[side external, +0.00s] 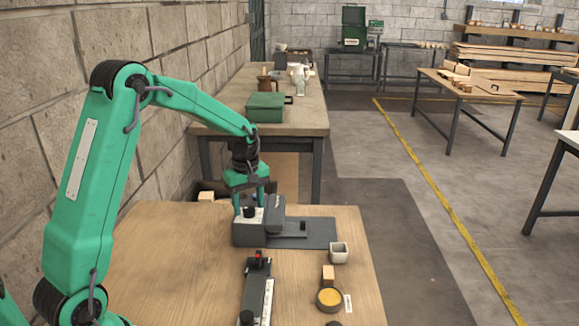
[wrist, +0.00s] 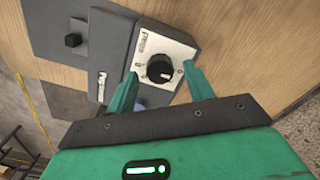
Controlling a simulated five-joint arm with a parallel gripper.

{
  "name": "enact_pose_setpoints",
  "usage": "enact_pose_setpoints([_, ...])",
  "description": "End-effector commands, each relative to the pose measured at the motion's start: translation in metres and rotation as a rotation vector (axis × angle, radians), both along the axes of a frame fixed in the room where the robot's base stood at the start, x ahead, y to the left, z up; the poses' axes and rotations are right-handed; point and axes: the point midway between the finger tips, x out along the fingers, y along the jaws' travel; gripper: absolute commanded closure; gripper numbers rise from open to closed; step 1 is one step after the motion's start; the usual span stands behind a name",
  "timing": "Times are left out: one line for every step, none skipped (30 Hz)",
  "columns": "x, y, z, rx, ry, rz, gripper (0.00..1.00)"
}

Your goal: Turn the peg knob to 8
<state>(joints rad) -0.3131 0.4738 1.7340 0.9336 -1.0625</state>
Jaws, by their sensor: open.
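The peg knob (wrist: 160,68) is a black round knob with a pale pointer mark. It sits on a white dial plate (wrist: 151,45) on a grey housing (wrist: 118,38); the dial's numbers are too small to read. In the side external view the knob (side external: 249,212) stands upright on top of the housing at the table's far side. My gripper (wrist: 160,76) is open, with one green finger on each side of the knob in the wrist view. In the side external view my gripper (side external: 251,201) is pointed down over the dial. Whether the fingers touch the knob cannot be told.
A dark base plate (side external: 312,234) extends right of the housing. The table's left side is clear.

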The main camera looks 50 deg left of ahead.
Motion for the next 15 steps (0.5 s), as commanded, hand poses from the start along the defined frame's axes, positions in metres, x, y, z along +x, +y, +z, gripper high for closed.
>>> enact_pose_setpoints([-0.0003,-0.0001,-0.0033,-0.001,0.001,0.000,0.48])
enact_pose_setpoints([-0.0004,-0.0001,-0.0044,-0.001,0.001,0.000,0.48])
enact_pose_setpoints([-0.0004,-0.0001,-0.0056,-0.001,0.001,0.000,0.48])
enact_pose_setpoints([-0.0004,-0.0001,-0.0062,0.000,0.001,0.000,0.48])
enact_pose_setpoints([-0.0004,-0.0001,-0.0067,0.000,0.001,0.000,0.48])
enact_pose_setpoints([-0.0003,-0.0001,-0.0070,0.000,0.000,0.000,0.48])
enact_pose_setpoints([-0.0003,-0.0001,-0.0070,0.000,0.000,0.000,0.48])
enact_pose_setpoints([-0.0003,-0.0001,-0.0070,0.000,0.000,0.000,0.48])
enact_pose_setpoints([-0.0003,-0.0001,-0.0070,0.000,0.000,0.000,0.48])
enact_pose_setpoints([-0.0003,-0.0001,-0.0070,0.000,0.000,0.000,0.48])
enact_pose_setpoints([-0.0003,-0.0001,-0.0069,0.000,0.000,0.000,0.48])
enact_pose_setpoints([-0.0003,-0.0001,-0.0069,0.000,0.000,0.000,0.48])
enact_pose_setpoints([-0.0003,0.0000,-0.0069,0.000,0.000,0.000,0.54])
enact_pose_setpoints([-0.0003,0.0000,-0.0069,0.000,0.000,0.000,0.60])
enact_pose_setpoints([-0.0003,0.0000,-0.0068,0.000,0.000,0.000,0.67])
